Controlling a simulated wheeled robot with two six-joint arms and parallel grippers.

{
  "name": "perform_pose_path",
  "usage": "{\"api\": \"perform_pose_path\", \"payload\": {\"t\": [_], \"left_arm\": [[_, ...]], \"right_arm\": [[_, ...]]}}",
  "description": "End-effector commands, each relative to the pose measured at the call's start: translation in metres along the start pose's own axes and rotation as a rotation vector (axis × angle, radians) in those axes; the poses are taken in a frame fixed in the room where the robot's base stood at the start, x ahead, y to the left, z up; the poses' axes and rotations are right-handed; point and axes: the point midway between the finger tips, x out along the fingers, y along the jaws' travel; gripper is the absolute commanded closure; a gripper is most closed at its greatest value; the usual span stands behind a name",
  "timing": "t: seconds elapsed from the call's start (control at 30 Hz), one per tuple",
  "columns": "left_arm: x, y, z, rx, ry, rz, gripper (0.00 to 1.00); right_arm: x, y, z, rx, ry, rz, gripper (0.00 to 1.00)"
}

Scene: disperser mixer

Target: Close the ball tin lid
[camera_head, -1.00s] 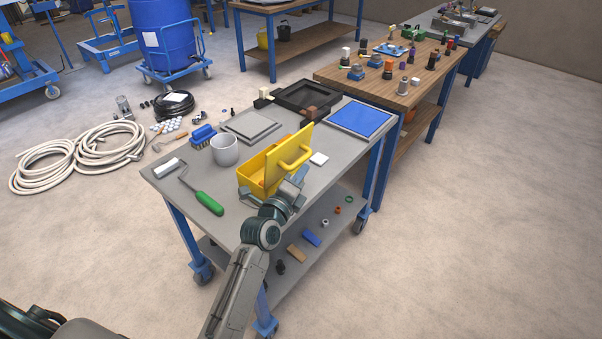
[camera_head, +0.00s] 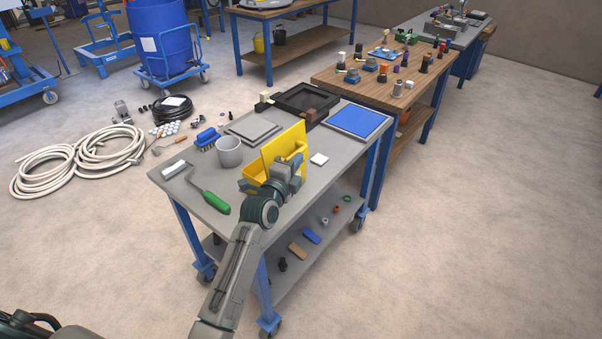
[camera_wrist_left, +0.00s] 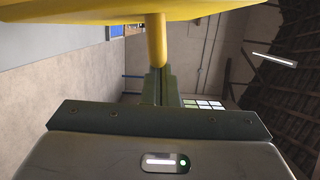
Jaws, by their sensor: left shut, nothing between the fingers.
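The yellow ball tin (camera_head: 251,174) stands on the grey wheeled table, its lid (camera_head: 283,150) raised steeply. My left gripper (camera_head: 286,169) is at the lid's near side, in front of the tin, and covers part of the tin and the lower handle. In the left wrist view the yellow lid (camera_wrist_left: 100,10) spans the top edge. The handle's post (camera_wrist_left: 156,40) comes down toward my shut fingers (camera_wrist_left: 158,84), with nothing held between them. I cannot tell whether they touch the handle. The tin's inside is mostly hidden. My right gripper is not in view.
A grey mug (camera_head: 229,151) stands left of the tin, with a green-handled roller (camera_head: 216,203) nearer the front. A blue panel (camera_head: 357,120) and a black tray (camera_head: 305,101) are farther back. The table's front right is clear.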

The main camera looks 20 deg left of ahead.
Motion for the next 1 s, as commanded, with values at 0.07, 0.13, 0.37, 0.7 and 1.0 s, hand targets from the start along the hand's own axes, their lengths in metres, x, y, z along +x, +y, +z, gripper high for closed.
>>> {"api": "perform_pose_path", "payload": {"t": [0.07, 0.13, 0.37, 0.7, 1.0], "left_arm": [[0.003, -0.007, 0.007, -0.066, 0.0, 0.018, 1.0], [0.005, -0.01, 0.013, -0.131, 0.0, 0.032, 1.0], [0.01, -0.014, 0.034, -0.344, 0.0, 0.082, 1.0], [0.017, -0.012, 0.065, -0.659, -0.001, 0.156, 1.0], [0.023, -0.002, 0.091, -0.937, 0.0, 0.221, 1.0]], "right_arm": [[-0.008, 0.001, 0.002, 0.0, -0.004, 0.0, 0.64], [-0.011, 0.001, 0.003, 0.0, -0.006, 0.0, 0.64], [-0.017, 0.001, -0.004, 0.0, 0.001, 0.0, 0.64], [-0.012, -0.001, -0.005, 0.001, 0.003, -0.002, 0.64], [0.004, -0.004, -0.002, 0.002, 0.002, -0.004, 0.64]]}}
